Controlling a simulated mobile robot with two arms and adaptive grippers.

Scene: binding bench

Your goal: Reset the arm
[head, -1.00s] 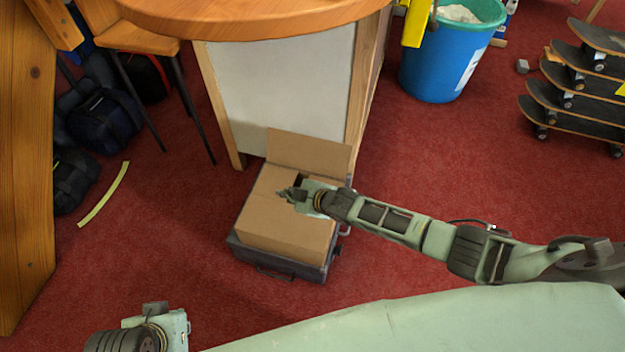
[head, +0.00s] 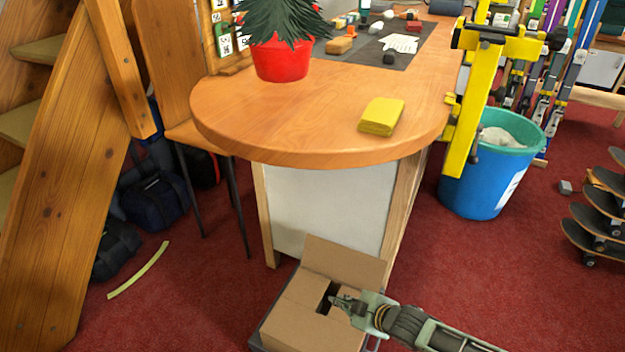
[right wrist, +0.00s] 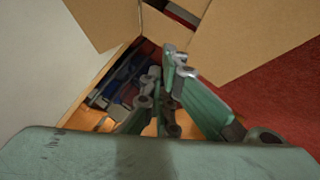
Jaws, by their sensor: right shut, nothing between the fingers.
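My right gripper (head: 336,300) is at the dark opening of a brown cardboard box (head: 299,322) at the lower middle of the head view. Its arm comes in from the lower right. In the right wrist view the right gripper's fingers (right wrist: 166,78) are shut and empty, in front of the gap between the box flaps (right wrist: 250,42). Through the gap I see dark and bluish things on an orange-brown surface, too small to name. I cannot tell how deep the fingertips are. My left gripper is out of view.
The round-ended wooden bench (head: 290,125) stands behind the box, with a yellow block (head: 381,116) and a red-potted plant (head: 281,62) on it. A blue bin (head: 487,180) and skateboards (head: 600,215) are at right.

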